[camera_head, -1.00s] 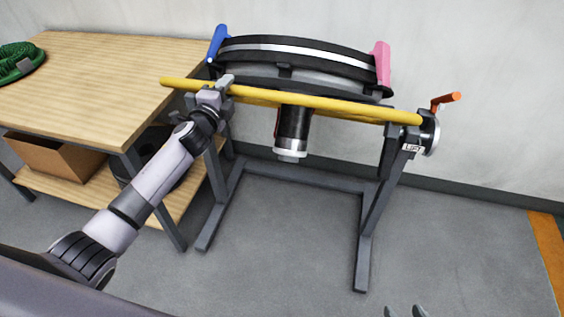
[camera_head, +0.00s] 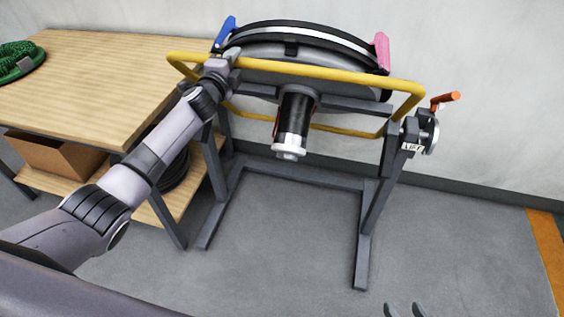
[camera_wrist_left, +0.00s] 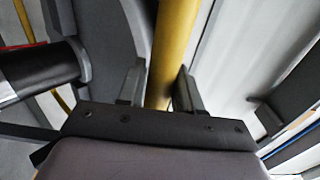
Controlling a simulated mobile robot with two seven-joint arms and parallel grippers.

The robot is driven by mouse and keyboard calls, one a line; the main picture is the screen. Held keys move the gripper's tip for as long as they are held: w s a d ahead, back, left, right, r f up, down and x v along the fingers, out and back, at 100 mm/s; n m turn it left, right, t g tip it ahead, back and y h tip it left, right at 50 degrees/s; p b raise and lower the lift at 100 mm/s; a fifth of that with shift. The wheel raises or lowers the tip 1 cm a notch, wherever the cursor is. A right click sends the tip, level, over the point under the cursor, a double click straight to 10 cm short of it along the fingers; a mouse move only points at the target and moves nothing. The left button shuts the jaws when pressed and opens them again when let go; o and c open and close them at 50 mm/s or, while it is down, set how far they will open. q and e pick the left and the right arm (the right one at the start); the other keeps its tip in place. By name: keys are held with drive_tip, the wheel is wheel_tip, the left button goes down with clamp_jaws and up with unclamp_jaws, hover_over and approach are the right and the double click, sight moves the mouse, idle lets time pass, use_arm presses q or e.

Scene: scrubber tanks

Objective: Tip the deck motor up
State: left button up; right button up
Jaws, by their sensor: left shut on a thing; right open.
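The deck motor (camera_head: 293,125) is a black cylinder with a silver end, fixed under a round black and grey deck (camera_head: 300,55) on a grey stand. It points down and slightly toward me. A yellow tube frame (camera_head: 330,73) surrounds the deck. My left gripper (camera_head: 226,62) is shut on the yellow frame near its left corner. The left wrist view shows the yellow bar (camera_wrist_left: 173,50) between the two fingers (camera_wrist_left: 158,92). My right gripper (camera_head: 405,310) is open and empty at the bottom edge, only its fingertips showing.
An orange-red handle (camera_head: 446,99) sits on a round plate at the stand's right post, beside a small label. Blue (camera_head: 222,34) and pink (camera_head: 382,52) parts stick up from the deck. A wooden table (camera_head: 90,85) stands at left with a coiled green hose (camera_head: 18,60).

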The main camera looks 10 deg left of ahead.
use_arm(q)
drive_tip(key=w+r+b, duration=0.3)
drive_tip(key=w+b, duration=0.1)
drive_tip(key=w, duration=0.2)
drive_tip(key=shift+w+d+r, duration=0.15)
drive_tip(key=shift+w+r, duration=0.05)
drive_tip(key=shift+r, duration=0.1)
use_arm(e)
wheel_tip(320, 180, down, 5)
drive_tip(key=shift+r, duration=0.2)
use_arm(q)
drive_tip(key=shift+r, duration=0.1)
